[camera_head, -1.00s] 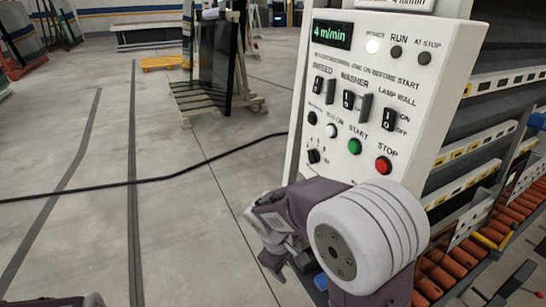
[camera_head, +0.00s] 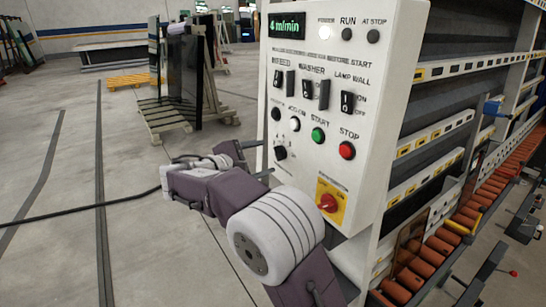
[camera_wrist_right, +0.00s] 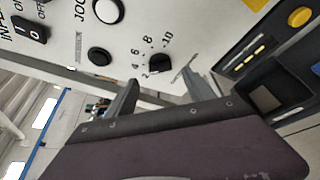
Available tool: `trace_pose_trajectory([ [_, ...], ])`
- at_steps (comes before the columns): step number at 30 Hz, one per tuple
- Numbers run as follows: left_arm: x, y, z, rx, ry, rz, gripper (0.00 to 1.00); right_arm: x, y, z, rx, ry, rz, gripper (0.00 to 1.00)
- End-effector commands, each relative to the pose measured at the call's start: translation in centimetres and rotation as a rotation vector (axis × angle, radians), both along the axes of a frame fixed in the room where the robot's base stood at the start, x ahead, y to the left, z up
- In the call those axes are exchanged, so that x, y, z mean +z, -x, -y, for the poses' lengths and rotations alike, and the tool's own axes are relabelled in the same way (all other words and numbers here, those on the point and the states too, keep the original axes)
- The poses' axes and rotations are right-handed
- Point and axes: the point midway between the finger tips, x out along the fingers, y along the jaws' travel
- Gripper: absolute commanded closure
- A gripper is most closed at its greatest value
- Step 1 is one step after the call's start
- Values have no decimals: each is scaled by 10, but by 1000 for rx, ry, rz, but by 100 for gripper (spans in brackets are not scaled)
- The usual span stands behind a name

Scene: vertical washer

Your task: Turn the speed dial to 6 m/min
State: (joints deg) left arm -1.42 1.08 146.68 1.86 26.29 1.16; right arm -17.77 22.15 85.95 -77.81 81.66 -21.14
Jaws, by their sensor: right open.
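The speed dial (camera_head: 280,153) is a small black knob at the lower left of the white control panel (camera_head: 375,75). In the right wrist view the dial (camera_wrist_right: 160,64) has the marks 2, 4, 6, 8 and 10 around it. Its exact pointer direction is hard to read. The green display (camera_head: 287,26) at the panel's top left reads 4 m/min. My right gripper (camera_head: 257,160) is open and empty in front of the dial. In the right wrist view its fingers (camera_wrist_right: 160,92) stand on either side of the dial, seemingly short of it. My left gripper is out of view.
Above the dial are black and white buttons, a green START button (camera_head: 318,135) and a red STOP button (camera_head: 347,150). A red rotary switch on a yellow plate (camera_head: 329,203) is lower right. Orange rollers (camera_head: 440,245) lie right of the panel. Open floor lies left.

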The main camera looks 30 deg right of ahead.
Motion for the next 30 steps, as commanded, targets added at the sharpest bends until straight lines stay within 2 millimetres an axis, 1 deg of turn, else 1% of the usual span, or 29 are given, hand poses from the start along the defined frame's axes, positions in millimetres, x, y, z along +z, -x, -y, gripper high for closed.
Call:
trace_pose_trajectory([
  [1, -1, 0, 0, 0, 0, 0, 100, -3, -3, 11, -5, -1, -2, 38],
  [3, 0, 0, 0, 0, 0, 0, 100, -7, -8, 23, -5, -1, -2, 38],
  [7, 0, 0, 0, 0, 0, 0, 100, -11, -15, 40, -3, -1, -1, 38],
  [11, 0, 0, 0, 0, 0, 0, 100, -13, -19, 48, -2, -2, -1, 38],
  [17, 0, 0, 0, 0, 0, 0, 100, -14, -19, 48, 0, -2, -1, 38],
  [18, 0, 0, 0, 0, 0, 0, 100, -14, -19, 48, 0, -2, -1, 41],
  [20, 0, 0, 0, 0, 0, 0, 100, -14, -19, 48, 0, -2, -1, 58],
  [21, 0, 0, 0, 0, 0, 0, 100, -14, -19, 48, -1, -2, 0, 69],
  [23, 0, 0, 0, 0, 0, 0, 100, -14, -19, 48, 0, -2, -1, 85],
  [24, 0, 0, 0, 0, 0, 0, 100, -14, -19, 48, -1, -2, 0, 97],
  [25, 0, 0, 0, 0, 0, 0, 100, -14, -19, 48, -1, -2, 0, 100],
  [30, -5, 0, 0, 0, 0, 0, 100, -16, -19, 48, 0, -4, 11, 100],
])
